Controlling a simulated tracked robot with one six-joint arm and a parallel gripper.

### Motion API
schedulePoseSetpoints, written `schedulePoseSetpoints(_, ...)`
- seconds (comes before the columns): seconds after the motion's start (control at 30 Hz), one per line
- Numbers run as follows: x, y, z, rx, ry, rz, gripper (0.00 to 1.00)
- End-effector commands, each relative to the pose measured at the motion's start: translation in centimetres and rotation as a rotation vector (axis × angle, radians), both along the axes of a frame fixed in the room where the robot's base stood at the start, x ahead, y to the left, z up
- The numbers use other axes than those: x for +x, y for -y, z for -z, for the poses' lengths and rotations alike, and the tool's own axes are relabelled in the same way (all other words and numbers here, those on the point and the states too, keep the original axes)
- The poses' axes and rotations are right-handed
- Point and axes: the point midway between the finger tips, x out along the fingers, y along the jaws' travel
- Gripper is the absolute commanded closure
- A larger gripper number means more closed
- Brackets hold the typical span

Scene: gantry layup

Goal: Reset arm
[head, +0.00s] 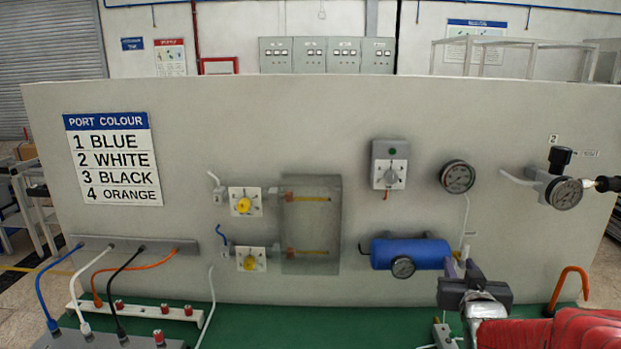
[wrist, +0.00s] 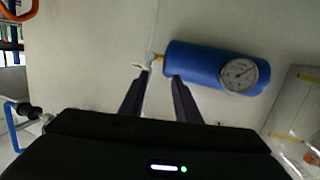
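My gripper (head: 461,262) is at the lower right of the head view, in front of the panel and by the right end of the blue cylinder (head: 410,253). In the wrist view my gripper's two dark fingers (wrist: 158,76) stand apart with a gap between them, and I see nothing held. The blue cylinder with its round gauge (wrist: 215,68) lies beyond the fingertips there. A small brass and white fitting (wrist: 152,62) at the cylinder's end shows near the fingertips. I cannot tell whether a finger touches it.
The grey panel (head: 330,110) carries a dial box (head: 389,164), a round gauge (head: 457,177) and two yellow knobs (head: 243,205). Coloured hoses (head: 127,262) hang at the left. An orange hooked tube (head: 569,283) stands right of my gripper. The green bench (head: 330,325) is clear in the middle.

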Motion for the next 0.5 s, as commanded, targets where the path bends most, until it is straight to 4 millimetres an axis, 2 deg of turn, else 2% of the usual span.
schedulePoseSetpoints(0.27,-3.3,-4.6,0.2,0.042,-0.188,-0.028,0.70)
schedulePoseSetpoints(0.5,-7.7,-8.4,0.9,0.080,-0.361,-0.057,0.70)
